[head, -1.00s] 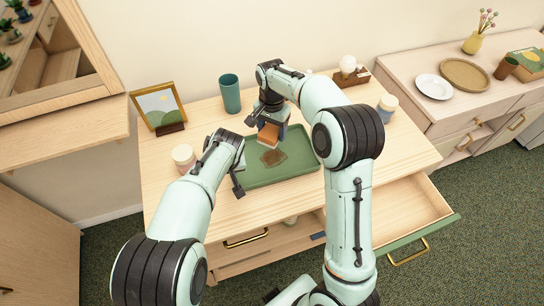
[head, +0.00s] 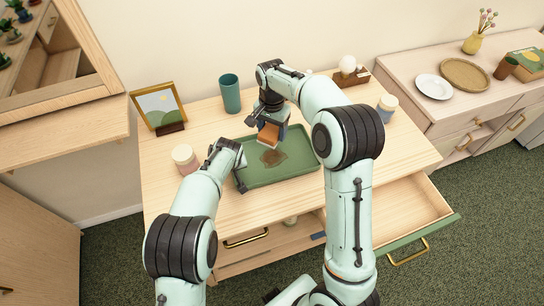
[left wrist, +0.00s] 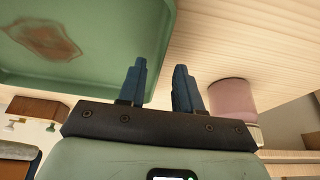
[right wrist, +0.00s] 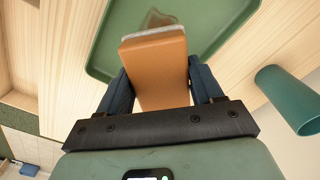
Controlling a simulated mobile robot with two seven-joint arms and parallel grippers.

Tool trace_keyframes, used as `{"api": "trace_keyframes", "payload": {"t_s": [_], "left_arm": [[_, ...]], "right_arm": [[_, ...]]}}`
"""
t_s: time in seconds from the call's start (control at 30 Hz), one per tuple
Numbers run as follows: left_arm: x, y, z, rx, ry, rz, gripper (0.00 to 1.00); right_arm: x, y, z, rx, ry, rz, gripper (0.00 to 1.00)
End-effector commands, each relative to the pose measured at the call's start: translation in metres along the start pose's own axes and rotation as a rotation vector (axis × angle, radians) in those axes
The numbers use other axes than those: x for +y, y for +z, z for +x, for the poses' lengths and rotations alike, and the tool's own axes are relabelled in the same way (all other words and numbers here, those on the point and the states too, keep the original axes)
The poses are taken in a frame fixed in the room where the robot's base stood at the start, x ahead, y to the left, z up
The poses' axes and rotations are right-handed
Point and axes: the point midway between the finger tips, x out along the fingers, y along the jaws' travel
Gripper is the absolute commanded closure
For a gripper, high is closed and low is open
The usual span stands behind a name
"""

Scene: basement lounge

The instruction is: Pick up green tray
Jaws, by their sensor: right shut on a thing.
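The green tray (head: 300,171) lies flat on the wooden dresser top, with a brown stain (head: 273,158) on its floor. My left gripper (head: 241,181) is open at the tray's left edge. In the left wrist view its fingers (left wrist: 160,85) straddle the line of the tray's rim (left wrist: 158,70), one over the tray side and one outside. I cannot tell whether they touch it. My right gripper (head: 270,130) is shut on an orange block with a pale underside (right wrist: 156,70), held over the back part of the tray.
A teal cup (head: 230,93) stands behind the tray and a pink jar (head: 184,158) left of it. A picture frame (head: 158,107) stands at the back left, another jar (head: 386,108) at the right. An open drawer (head: 405,212) juts out at the front right.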

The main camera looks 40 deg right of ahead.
Motion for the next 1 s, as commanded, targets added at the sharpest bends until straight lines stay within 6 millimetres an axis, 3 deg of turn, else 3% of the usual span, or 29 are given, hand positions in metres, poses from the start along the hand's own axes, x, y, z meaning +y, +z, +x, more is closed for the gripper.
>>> {"api": "trace_keyframes", "payload": {"t_s": [0.1,0.37,0.5,0.87,1.0], "left_arm": [[0.001,-0.001,0.013,0.002,0.002,0.000,0.66],[0.001,-0.002,0.016,0.004,0.002,0.000,0.66],[0.001,-0.001,0.016,0.003,0.002,0.000,1.00],[0.001,-0.003,0.013,0.005,0.003,0.000,1.00],[0.002,-0.009,-0.002,0.008,0.004,0.000,1.00]], "right_arm": [[0.000,0.000,0.000,0.000,0.000,0.000,0.59],[0.000,0.000,0.000,0.000,0.000,0.000,0.59],[0.000,0.000,0.000,0.000,0.000,0.000,0.59],[0.000,0.000,0.000,0.000,0.000,0.000,0.59],[0.000,0.000,0.000,0.000,0.000,0.000,0.59]]}}
